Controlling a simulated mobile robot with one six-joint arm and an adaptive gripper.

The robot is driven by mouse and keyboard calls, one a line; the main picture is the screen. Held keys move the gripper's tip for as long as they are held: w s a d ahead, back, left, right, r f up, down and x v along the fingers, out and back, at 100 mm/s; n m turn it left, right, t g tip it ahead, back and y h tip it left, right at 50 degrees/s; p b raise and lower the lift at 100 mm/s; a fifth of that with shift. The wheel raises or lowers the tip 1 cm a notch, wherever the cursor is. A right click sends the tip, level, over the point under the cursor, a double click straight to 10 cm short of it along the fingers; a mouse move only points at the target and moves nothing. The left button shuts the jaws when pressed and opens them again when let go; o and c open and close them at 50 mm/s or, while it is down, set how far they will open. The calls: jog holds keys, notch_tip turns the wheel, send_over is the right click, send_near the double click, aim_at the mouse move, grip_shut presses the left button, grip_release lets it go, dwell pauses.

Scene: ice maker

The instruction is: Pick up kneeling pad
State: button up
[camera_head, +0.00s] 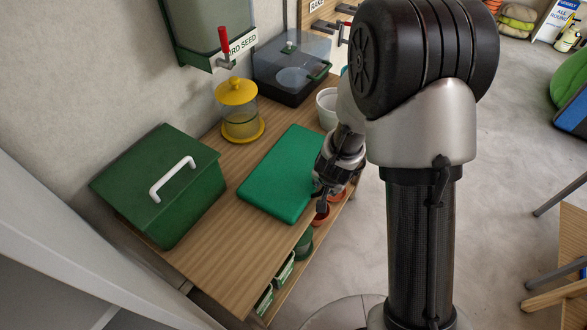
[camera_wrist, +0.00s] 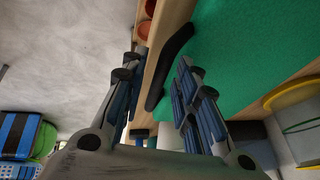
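The kneeling pad is a flat green slab (camera_head: 278,172) lying on the wooden bench. In the wrist view its green surface (camera_wrist: 245,50) fills the upper right. My gripper (camera_head: 322,196) is at the pad's right edge, by the bench's front edge. In the wrist view my gripper (camera_wrist: 158,85) is open, one finger over the shelf side and the other overlapping the pad. A dark curved bar (camera_wrist: 172,65) lies along the pad's edge between the fingers; it looks like a handle. I cannot tell whether the fingers touch anything.
A green box with a white handle (camera_head: 165,190) stands left of the pad. A yellow-lidded jar (camera_head: 239,110), a dark clear-lidded container (camera_head: 290,70) and a white bucket (camera_head: 327,105) stand behind it. Terracotta pots (camera_head: 320,216) sit below the bench edge. Bare wood (camera_head: 225,255) lies in front.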

grip_shut()
dwell(0.4)
